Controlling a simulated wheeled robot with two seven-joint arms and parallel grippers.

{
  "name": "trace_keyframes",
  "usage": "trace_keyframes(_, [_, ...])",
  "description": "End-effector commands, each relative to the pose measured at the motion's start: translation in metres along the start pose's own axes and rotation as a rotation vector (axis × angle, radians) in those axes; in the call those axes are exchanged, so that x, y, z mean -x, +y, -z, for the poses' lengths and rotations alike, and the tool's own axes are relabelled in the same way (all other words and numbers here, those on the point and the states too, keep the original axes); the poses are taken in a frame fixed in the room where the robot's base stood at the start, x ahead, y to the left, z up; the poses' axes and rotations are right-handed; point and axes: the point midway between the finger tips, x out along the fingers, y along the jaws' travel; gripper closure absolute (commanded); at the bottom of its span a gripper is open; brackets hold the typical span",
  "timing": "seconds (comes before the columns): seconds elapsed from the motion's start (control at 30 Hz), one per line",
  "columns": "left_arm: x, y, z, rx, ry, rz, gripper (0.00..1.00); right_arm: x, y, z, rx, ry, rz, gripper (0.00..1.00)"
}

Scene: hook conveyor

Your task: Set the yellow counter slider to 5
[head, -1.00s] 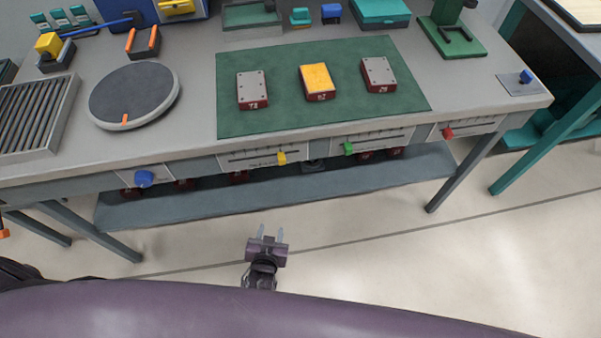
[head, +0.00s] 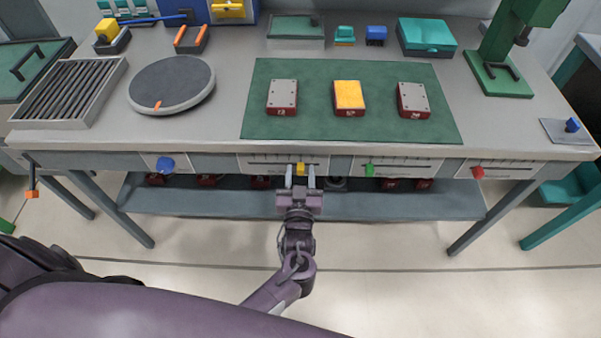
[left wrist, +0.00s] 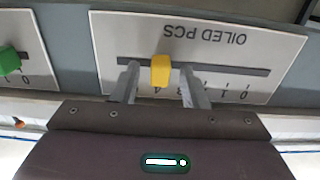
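The yellow counter slider (head: 300,168) sits on a white panel on the bench's front edge. In the left wrist view its yellow knob (left wrist: 161,70) stands on a dark slot in the panel (left wrist: 270,52) marked "OILED PCS", which appears upside down. The knob is near the 4 mark; the left finger covers the scale beyond it. My left gripper (head: 301,178) is open, with one finger on each side of the knob. In the left wrist view the fingers (left wrist: 160,88) show gaps to the knob. My right gripper is not in view.
A green slider (head: 369,170) and a red knob (head: 478,172) are to the right on the same front edge, a blue knob (head: 165,164) to the left. A lower shelf (head: 400,205) runs underneath. The green mat (head: 320,75) with several blocks lies above.

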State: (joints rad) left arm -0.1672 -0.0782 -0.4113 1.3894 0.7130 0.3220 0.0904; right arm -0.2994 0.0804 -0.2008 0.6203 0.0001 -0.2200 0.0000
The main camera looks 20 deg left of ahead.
Motion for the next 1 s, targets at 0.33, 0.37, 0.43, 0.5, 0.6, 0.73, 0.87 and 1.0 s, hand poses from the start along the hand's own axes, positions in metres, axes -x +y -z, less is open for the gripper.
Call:
trace_keyframes(0.33, [-0.002, 0.000, 0.000, 0.000, -0.001, -0.001, 0.70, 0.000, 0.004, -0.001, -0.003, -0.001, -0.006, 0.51])
trace_keyframes(0.37, [-0.002, 0.000, 0.000, 0.000, -0.001, -0.001, 0.74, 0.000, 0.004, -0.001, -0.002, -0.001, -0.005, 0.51])
trace_keyframes(0.43, [-0.001, 0.000, -0.001, 0.000, -0.001, -0.001, 0.84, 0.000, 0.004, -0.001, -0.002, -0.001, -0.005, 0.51])
trace_keyframes(0.5, [-0.001, 0.000, 0.000, 0.000, -0.001, -0.001, 0.93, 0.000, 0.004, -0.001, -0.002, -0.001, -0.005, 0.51])
trace_keyframes(0.6, [-0.001, 0.000, 0.000, 0.000, -0.001, -0.001, 1.00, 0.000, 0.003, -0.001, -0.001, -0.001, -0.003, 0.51])
trace_keyframes(0.73, [-0.001, 0.000, 0.000, 0.000, -0.001, -0.001, 1.00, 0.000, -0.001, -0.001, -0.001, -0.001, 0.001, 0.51])
trace_keyframes(0.87, [-0.001, 0.002, -0.001, 0.001, -0.001, -0.001, 1.00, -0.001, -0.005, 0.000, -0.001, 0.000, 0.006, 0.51])
trace_keyframes(1.0, [-0.002, 0.013, -0.001, 0.005, 0.000, -0.001, 1.00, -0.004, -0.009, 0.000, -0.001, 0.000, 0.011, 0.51])
